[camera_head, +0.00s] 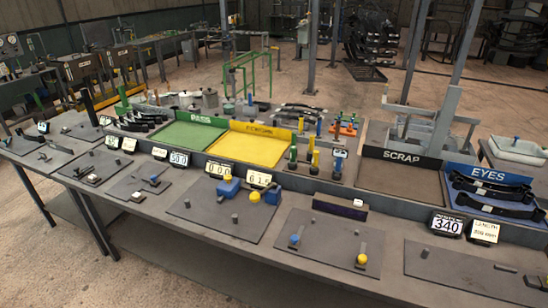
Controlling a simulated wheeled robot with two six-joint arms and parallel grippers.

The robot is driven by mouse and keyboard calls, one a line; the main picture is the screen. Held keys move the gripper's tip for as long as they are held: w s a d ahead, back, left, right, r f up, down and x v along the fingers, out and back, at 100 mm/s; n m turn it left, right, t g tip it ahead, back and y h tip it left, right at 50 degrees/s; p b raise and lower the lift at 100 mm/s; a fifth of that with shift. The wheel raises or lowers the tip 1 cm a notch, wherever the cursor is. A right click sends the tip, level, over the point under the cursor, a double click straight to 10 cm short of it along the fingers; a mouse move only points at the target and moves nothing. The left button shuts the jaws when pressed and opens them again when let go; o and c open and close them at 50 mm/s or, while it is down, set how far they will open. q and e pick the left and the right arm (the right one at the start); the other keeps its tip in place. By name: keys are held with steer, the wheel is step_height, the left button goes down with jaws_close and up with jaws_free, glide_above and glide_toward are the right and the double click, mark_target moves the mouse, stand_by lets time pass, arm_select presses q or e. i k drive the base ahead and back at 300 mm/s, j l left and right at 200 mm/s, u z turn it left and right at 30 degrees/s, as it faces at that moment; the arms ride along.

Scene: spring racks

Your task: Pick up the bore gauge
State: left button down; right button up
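An upright tool with a small blue-and-white display head (340,155) stands at the right end of a small rack, between the yellow tray and the SCRAP tray. It may be the bore gauge, but it is too small to be sure. Beside it stand upright gauges with green (293,155), yellow (315,158) and blue handles. A similar small display head (43,127) shows on the table at the far left. Neither of my grippers is in view, and nothing is seen touching these tools.
A green PASS tray (185,136) and a yellow tray (245,148) lie left of the rack. The SCRAP tray (400,181) and blue EYES tray (525,206) with dark springs lie right. Dark mats (325,238) with small fixtures line the front. Number displays (447,225) stand between.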

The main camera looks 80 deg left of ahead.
mark_target(341, 152)
steer(key=u, duration=2)
steer(key=i+j+u, duration=0.1)
steer(key=u, duration=0.35)
steer(key=i+u, duration=0.15)
steer(key=u, duration=0.3)
steer(key=i, duration=0.75)
